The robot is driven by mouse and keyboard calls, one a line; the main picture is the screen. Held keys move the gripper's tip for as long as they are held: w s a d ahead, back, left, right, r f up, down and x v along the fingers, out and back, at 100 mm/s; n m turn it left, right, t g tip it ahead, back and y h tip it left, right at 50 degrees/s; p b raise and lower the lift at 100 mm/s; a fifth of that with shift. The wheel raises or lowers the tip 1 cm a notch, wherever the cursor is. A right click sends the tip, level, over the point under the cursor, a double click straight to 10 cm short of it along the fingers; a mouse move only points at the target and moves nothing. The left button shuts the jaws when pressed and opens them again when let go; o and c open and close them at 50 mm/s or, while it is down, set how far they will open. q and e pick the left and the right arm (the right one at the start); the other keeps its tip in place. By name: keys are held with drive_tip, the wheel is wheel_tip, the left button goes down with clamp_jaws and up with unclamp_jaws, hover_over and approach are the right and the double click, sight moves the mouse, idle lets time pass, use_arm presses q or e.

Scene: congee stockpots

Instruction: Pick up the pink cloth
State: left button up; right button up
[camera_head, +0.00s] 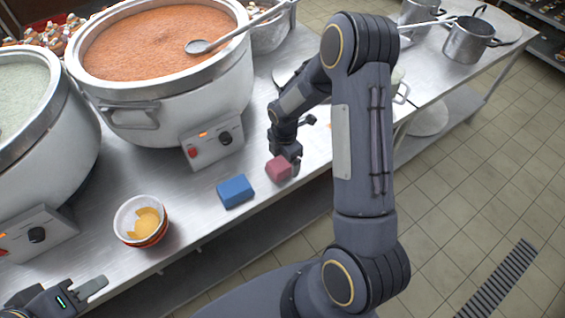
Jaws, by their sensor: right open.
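The pink cloth (278,169) is a small folded block on the metal counter, near its front edge and just right of a blue one. My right gripper (285,158) points down right at the pink cloth, open. One finger shows at the cloth's right side; the other is hard to make out, and I cannot tell whether they touch it. My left gripper (90,292) is at the lower left corner, in front of the counter and away from the cloth. It is partly cut off by the picture edge.
A blue folded cloth (235,191) lies left of the pink one. Stacked bowls (141,221) with yellow pieces stand further left. Big cookers (160,75) with control boxes line the back, a ladle (232,38) across one. Metal pots (468,42) stand at the upper right.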

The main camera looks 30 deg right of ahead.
drive_tip(key=shift+f, duration=0.4)
drive_tip(key=shift+c, duration=0.3)
drive_tip(key=c, duration=1)
drive_tip(key=shift+r, duration=0.45)
wheel_tip(320, 180, up, 3)
drive_tip(key=shift+f, duration=0.15)
drive_tip(key=s+a+r+b, duration=0.3)
drive_tip(key=s+r, duration=0.6)
drive_tip(key=s, duration=0.4)
drive_tip(key=shift+s+r, duration=0.25)
drive_tip(key=shift+s, duration=0.15)
